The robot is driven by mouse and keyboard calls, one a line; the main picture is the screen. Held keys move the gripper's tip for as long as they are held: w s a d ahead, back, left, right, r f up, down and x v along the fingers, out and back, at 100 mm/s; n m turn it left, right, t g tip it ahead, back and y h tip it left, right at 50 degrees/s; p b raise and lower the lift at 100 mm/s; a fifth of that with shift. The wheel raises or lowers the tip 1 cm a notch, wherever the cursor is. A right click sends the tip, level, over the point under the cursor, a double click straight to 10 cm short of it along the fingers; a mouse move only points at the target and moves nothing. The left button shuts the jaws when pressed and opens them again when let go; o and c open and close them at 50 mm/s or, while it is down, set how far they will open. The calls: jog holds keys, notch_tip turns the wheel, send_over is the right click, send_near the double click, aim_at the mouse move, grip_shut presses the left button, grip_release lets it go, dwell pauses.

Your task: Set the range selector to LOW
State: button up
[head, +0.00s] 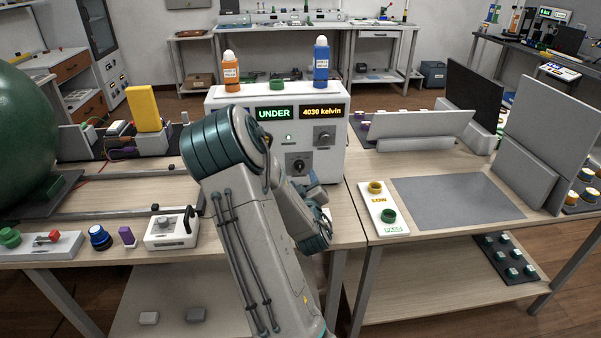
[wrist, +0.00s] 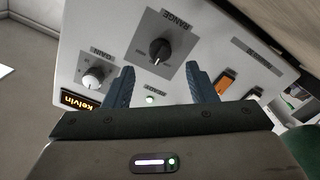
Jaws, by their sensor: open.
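The range selector is a dark round knob (wrist: 160,50) on a grey square plate marked RANGE in the wrist view. Its pointer setting is too small to read. In the head view the range selector (head: 298,165) sits low on the front of a white instrument box (head: 333,166). My gripper (wrist: 158,82) is open and empty, its two blue fingers apart, with the knob showing beyond and between them in the picture. The fingers look apart from the knob.
A smaller gain knob (wrist: 93,78) is beside the range plate, and an orange rocker switch (wrist: 227,82) is on its other side. The box displays read UNDER and 4030 kelvin (head: 322,111). Orange (head: 231,72) and blue (head: 321,62) bottles stand on top.

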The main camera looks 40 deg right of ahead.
aim_at(300, 169)
jog(key=x, duration=0.5)
jog(key=shift+w+d, duration=0.1)
jog(key=shift+w, duration=0.25)
jog(key=c, duration=1)
